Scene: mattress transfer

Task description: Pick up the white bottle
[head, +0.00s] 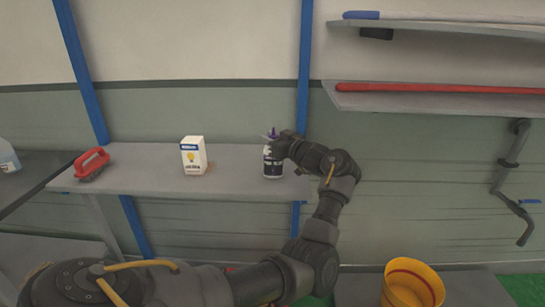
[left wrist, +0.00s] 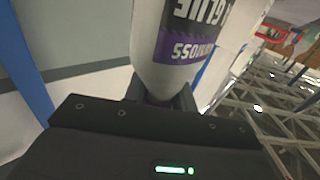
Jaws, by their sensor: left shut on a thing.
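The white bottle (head: 272,167) is upright at the right end of the grey shelf (head: 230,185) in the head view. It has a dark label area and a purple tip at the top. My left gripper (head: 274,146) is shut on its upper part. In the left wrist view the bottle (left wrist: 180,70) appears upside down, with a purple label band and "GLUE" lettering, its narrow end between the fingers. I cannot tell whether its base touches the shelf. My right gripper is in neither view.
A white box (head: 194,156) stands mid-shelf, left of the bottle. A red-handled brush (head: 92,163) lies at the shelf's left end. A blue post (head: 304,70) rises behind the bottle. Wall shelves (head: 440,102) are at upper right, and a yellow bucket (head: 411,287) is below.

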